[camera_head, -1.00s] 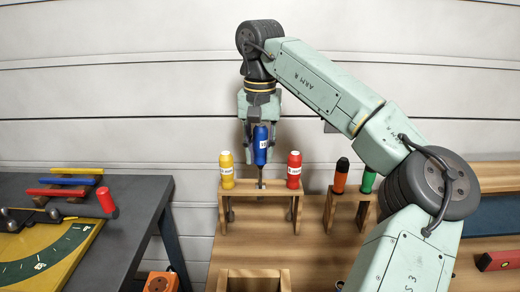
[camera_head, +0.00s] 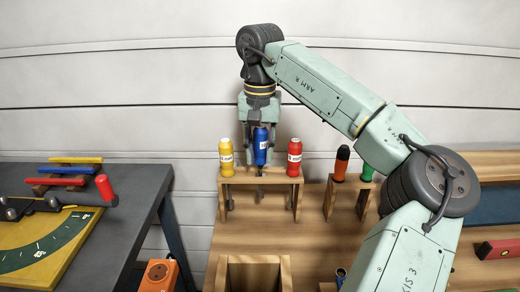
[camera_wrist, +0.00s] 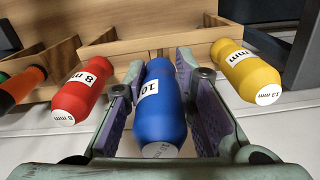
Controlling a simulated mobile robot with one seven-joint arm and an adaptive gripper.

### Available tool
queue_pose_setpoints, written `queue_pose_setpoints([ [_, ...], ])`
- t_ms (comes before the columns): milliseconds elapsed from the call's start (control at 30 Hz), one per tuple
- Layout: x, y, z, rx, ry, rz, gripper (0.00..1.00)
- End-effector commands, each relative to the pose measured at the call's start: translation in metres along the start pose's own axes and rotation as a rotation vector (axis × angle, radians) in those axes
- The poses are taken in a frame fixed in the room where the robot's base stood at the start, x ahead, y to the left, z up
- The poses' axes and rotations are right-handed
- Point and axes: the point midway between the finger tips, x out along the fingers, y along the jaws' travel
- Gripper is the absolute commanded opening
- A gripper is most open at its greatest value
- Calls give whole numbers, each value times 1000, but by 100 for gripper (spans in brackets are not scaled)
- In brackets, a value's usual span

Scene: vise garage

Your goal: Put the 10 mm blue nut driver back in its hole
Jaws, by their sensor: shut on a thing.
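The blue nut driver (camera_head: 260,147), labelled 10, is upright between the fingers of my gripper (camera_head: 260,138). In the wrist view its blue handle (camera_wrist: 158,112) lies between the two purple-padded fingers of my gripper (camera_wrist: 160,95). It is over the middle of the small wooden rack (camera_head: 240,180), between the yellow and red drivers. Its handle sits a little higher than theirs, with a short length of shaft showing below it. The shaft appears to go into the middle hole; the hole itself is hard to see.
The yellow 13 mm driver (camera_head: 226,158) stands close on the left, the red 8 mm driver (camera_head: 294,158) close on the right. Orange (camera_head: 341,164) and green (camera_head: 367,172) handles stand in another rack. An open wooden box (camera_head: 254,262) is in front. A dark table (camera_head: 140,190) is left.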

Motion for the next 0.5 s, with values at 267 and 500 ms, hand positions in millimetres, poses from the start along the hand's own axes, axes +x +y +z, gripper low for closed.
queue_pose_setpoints([
  [267, 8, 0, 0, 0, 0, 0, 0],
  [500, 22, 0, 0, 0, 0, -1, 0],
])
